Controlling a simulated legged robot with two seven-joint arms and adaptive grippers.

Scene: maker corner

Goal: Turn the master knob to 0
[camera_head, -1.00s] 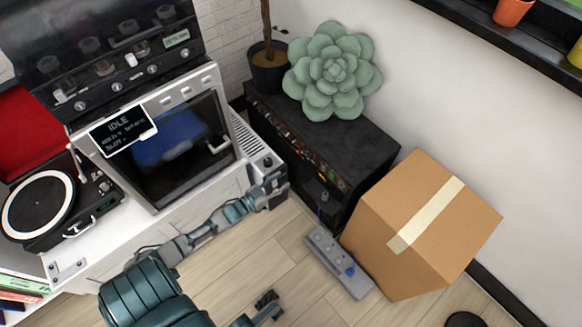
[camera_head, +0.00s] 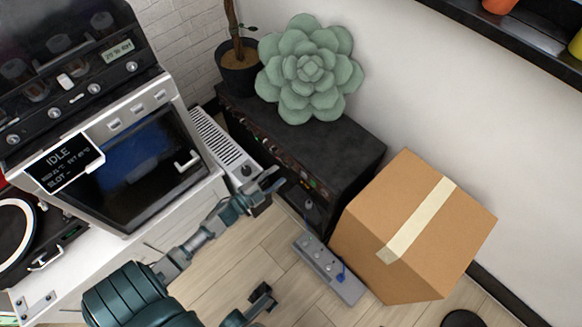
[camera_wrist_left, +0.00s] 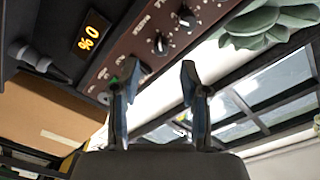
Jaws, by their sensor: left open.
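The black amplifier (camera_head: 340,150) stands on the floor, with a row of small knobs and lights along its front edge. In the left wrist view its brown panel (camera_wrist_left: 128,42) shows several dark knobs, one (camera_wrist_left: 160,44) just beyond the fingers. An orange display (camera_wrist_left: 92,30) shows a 0 and a percent sign. I cannot tell which knob is the master. My left gripper (camera_head: 270,184) is open in front of the amplifier; its two fingers (camera_wrist_left: 156,84) are apart with nothing between them. What appears to be my right gripper (camera_head: 262,300) is low at the bottom; its jaws are unclear.
A green succulent (camera_head: 308,68) and a potted plant (camera_head: 238,68) stand on or by the amplifier. A cardboard box (camera_head: 390,250) is close on its right, and a grey pedal board (camera_head: 325,268) lies on the floor. An oven-like machine (camera_head: 130,165) stands at the left.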

